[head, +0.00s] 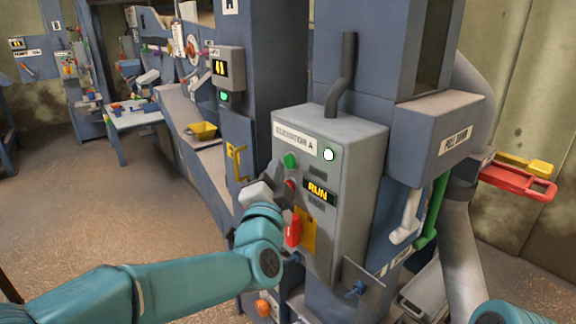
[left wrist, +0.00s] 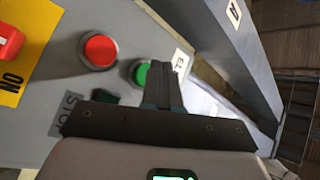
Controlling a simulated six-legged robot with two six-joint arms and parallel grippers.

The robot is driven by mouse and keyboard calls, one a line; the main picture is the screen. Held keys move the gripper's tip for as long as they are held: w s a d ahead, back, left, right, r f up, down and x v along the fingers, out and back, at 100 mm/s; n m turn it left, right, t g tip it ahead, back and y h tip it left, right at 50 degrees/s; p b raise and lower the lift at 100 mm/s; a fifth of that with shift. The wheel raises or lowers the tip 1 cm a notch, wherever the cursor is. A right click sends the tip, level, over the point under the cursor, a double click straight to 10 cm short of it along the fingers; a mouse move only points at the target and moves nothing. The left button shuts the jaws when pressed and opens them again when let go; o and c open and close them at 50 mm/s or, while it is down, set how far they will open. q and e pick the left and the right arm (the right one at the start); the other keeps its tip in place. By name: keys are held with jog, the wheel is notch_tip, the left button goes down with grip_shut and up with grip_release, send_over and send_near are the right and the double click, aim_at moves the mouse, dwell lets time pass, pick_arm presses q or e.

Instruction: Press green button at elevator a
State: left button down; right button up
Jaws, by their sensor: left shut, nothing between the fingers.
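The grey control box labelled "ELEVATOR A" (head: 355,175) stands in the middle of the head view. Its green button (head: 290,160) is at the upper left of its face, with a red button (head: 290,184) just below. My left gripper (head: 279,172) is shut and empty, right in front of these buttons. In the left wrist view the shut fingers (left wrist: 170,72) overlap the right edge of the green button (left wrist: 140,74). I cannot tell whether they touch it. The red button (left wrist: 100,51) is clear of the fingers. My right gripper is not in view.
A lit white lamp (head: 328,154) and a "RUN" display (head: 319,191) are on the box. A red switch (head: 293,230) sits on a yellow plate (head: 307,238) lower down. White (head: 406,218) and green (head: 432,212) levers stand to the right. Open floor lies left.

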pick_arm(q)
jog(key=shift+s+a, duration=0.15)
jog(key=shift+a, duration=0.1)
jog(key=shift+s+a+b, duration=0.6)
jog(key=shift+s+a, duration=0.2)
jog(key=shift+a, duration=0.2)
jog(key=shift+s+a+b, duration=0.6)
jog(key=shift+s+a, duration=0.2)
jog(key=shift+a, duration=0.15)
